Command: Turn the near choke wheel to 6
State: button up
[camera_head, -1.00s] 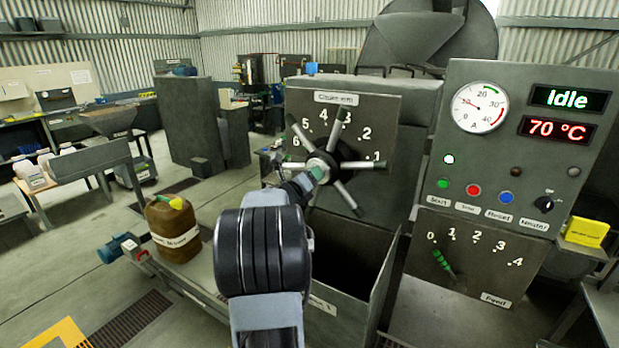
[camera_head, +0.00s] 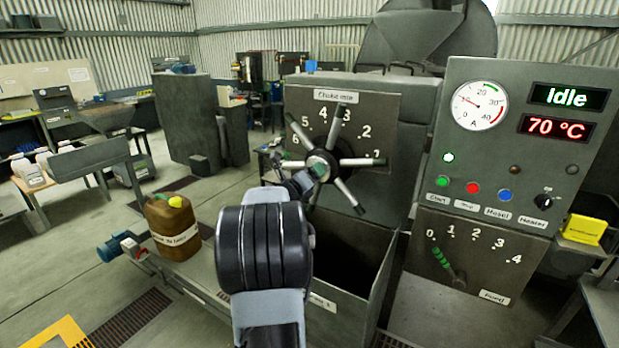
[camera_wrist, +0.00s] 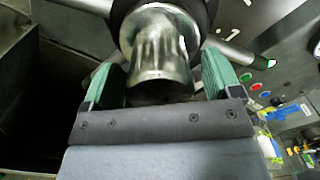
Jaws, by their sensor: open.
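The choke wheel (camera_head: 346,187) is a dark hub with several metal spokes and dark tips, on a grey panel (camera_head: 383,107) numbered 1 to 6. One spoke points up near 3 and 4, one right just by 1, one lower right, others left. My gripper (camera_head: 317,171) is at the hub, seen partly behind my arm. In the wrist view, its green fingers (camera_wrist: 160,76) stand apart on either side of the shiny ribbed hub end (camera_wrist: 158,45). Whether either finger touches it I cannot tell.
A control cabinet (camera_head: 480,133) with gauge, buttons and an "Idle" display stands right. Its green feed lever (camera_head: 443,260) is below. An open bin (camera_head: 347,258) lies under the wheel. A brown jerrycan (camera_head: 173,226) stands left on a ledge.

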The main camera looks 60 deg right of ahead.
jog(key=w+a+b, duration=0.1)
jog(key=a+b, duration=0.2)
jog(key=a, duration=1)
jog(key=shift+a, duration=0.4)
